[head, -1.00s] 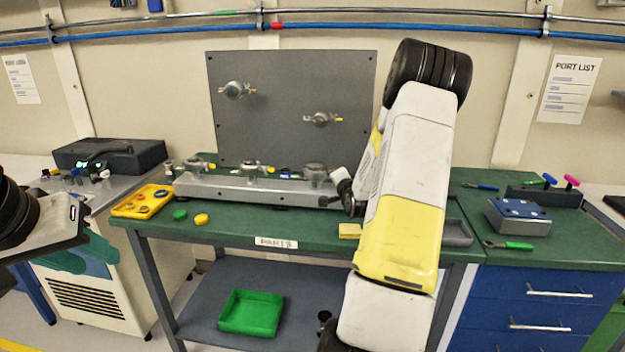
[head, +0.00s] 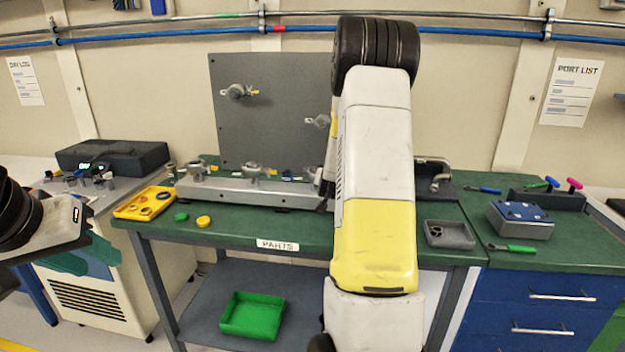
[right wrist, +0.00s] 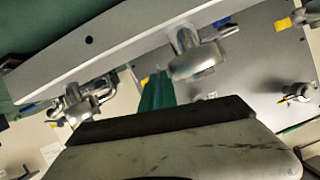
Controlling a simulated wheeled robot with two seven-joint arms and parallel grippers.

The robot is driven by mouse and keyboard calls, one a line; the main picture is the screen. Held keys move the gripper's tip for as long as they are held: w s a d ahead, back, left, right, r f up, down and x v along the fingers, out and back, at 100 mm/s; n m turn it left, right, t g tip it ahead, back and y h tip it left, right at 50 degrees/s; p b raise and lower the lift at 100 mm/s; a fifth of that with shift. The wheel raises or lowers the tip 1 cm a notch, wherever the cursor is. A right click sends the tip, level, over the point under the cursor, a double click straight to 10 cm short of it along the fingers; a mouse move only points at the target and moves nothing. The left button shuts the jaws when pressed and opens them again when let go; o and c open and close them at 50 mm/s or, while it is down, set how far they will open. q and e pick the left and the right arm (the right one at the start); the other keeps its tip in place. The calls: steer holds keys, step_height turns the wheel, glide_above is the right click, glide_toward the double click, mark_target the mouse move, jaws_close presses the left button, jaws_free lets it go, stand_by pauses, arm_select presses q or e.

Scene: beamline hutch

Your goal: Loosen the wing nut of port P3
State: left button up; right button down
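A metal rail (head: 225,190) on the green bench carries clamped ports with wing nuts; a left one (head: 195,167) and a middle one (head: 253,170) show, and my right arm hides the rail's right end. The upright grey panel (head: 285,75) bears an upper port (head: 236,92) and a lower port (head: 318,121). No port label is readable, so I cannot tell which is P3. In the right wrist view, my right gripper (right wrist: 157,92) has its teal fingers together, apparently empty, near a clamp (right wrist: 197,60) on the rail. My left gripper (head: 82,258) hangs at the left, away from the rail; its finger gap is unclear.
A yellow tray (head: 146,202), a green cap (head: 181,216) and a yellow cap (head: 203,222) lie at the bench's left. A grey tray (head: 449,235) and a blue-topped box (head: 520,219) stand right. A green bin (head: 251,315) sits on the lower shelf.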

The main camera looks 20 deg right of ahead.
steer(key=shift+w+r+n+h, duration=0.2)
steer(key=shift+n+h, duration=0.1)
steer(key=shift+n, duration=0.1)
stand_by(0.3)
steer(key=c, duration=1.6)
jaws_free()
steer(key=shift+f, duration=0.1)
steer(key=shift+c, duration=0.2)
steer(key=shift+a, duration=0.1)
steer(key=shift+s+f, duration=0.1)
steer(key=shift+f, duration=0.1)
